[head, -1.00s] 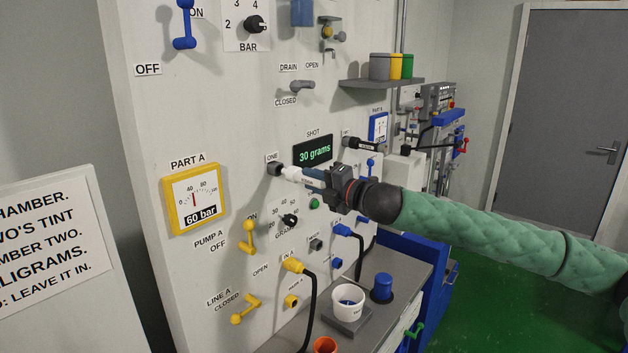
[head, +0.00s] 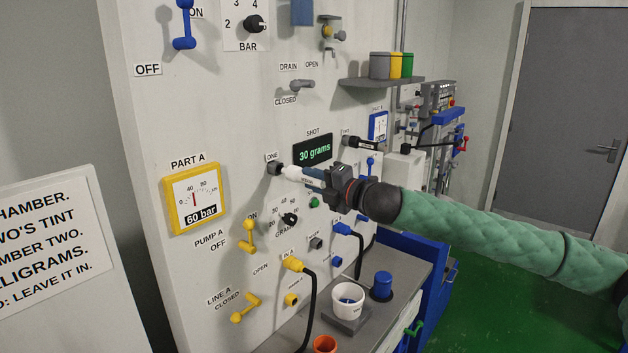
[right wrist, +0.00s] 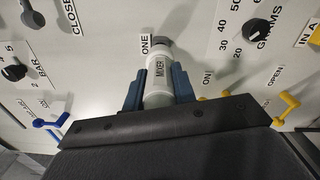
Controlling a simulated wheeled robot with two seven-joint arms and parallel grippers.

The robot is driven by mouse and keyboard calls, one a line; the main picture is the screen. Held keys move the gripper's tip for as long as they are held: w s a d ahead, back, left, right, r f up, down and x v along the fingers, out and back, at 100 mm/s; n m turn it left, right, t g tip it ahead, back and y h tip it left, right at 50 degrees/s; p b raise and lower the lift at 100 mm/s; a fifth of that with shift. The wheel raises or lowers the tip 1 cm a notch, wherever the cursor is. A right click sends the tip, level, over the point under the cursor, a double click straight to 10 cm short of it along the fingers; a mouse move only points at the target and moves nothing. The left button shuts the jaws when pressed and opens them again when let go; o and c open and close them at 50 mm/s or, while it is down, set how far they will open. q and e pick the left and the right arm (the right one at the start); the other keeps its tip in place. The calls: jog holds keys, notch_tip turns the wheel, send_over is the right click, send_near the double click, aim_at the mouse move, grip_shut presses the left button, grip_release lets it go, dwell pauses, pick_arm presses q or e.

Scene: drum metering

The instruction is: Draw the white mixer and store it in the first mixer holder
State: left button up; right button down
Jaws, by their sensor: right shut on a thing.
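The white mixer (head: 298,175) points out from the wall panel at the holder labelled ONE (head: 274,168). My right gripper (head: 318,179) is shut on the mixer, with its blue fingers on both sides of it. In the right wrist view the mixer (right wrist: 160,80) carries a MIXER label, and its far end meets the grey holder collar (right wrist: 160,42). I cannot tell how deep the mixer sits in that holder. A second, black mixer-like piece (head: 364,144) sticks out at the neighbouring holder to the right. My left gripper is not in view.
A 30 grams display (head: 313,150) is just above the gripper. Knobs, yellow levers (head: 249,238) and hoses crowd the panel below. A white cup (head: 348,300) and a blue cylinder (head: 382,286) stand on the bench. A shelf (head: 382,83) juts out above.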

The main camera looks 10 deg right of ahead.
aim_at(303, 177)
pick_arm(q)
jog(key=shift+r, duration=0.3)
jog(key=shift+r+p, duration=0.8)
jog(key=shift+p, duration=0.3)
pick_arm(e)
jog(key=shift+x, duration=1.95)
jog(key=c, duration=1.1)
grip_release()
jog(key=shift+o, duration=0.2)
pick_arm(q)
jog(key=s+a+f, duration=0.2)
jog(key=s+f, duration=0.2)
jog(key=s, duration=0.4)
pick_arm(e)
jog(key=shift+s+d+f, duration=0.1)
jog(key=shift+s+d, duration=0.05)
jog(key=b+v, duration=0.3)
jog(key=v, duration=0.3)
jog(key=shift+s+b, duration=0.1)
jog(key=shift+b, duration=0.2)
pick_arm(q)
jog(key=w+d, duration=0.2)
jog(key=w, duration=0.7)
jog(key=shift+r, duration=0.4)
pick_arm(e)
jog(key=shift+s+d, duration=0.35)
jog(key=shift+s, duration=0.1)
